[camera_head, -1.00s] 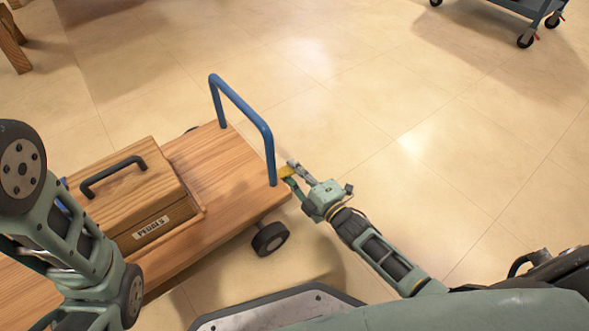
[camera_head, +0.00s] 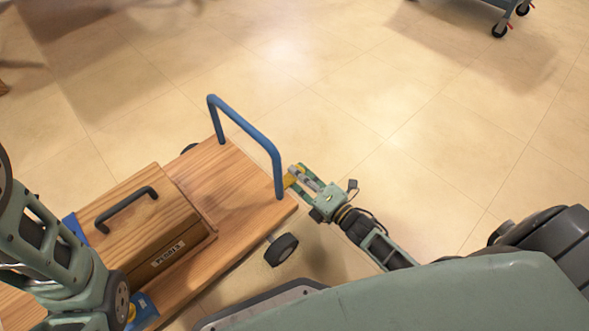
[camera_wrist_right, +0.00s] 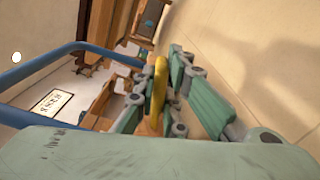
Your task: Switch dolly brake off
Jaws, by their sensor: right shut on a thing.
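The wooden dolly (camera_head: 222,172) with a blue push handle (camera_head: 252,134) stands at the left of the head view. A yellow lever (camera_head: 290,178), which looks like the brake, sits beside the foot of the handle. It also shows in the right wrist view (camera_wrist_right: 159,85). My right gripper (camera_head: 299,177) is shut on this lever, with fingers on both sides of it in the wrist view. The lever's lower end and its mount are hidden. My left arm crosses the left edge of the head view; its gripper is out of sight.
A wooden box labelled "PEDALS" (camera_head: 150,220) with a dark handle lies on the dolly. A dolly wheel (camera_head: 282,250) sits at the near side. A cart (camera_head: 497,8) stands at the far top right. The floor (camera_head: 400,130) between is clear.

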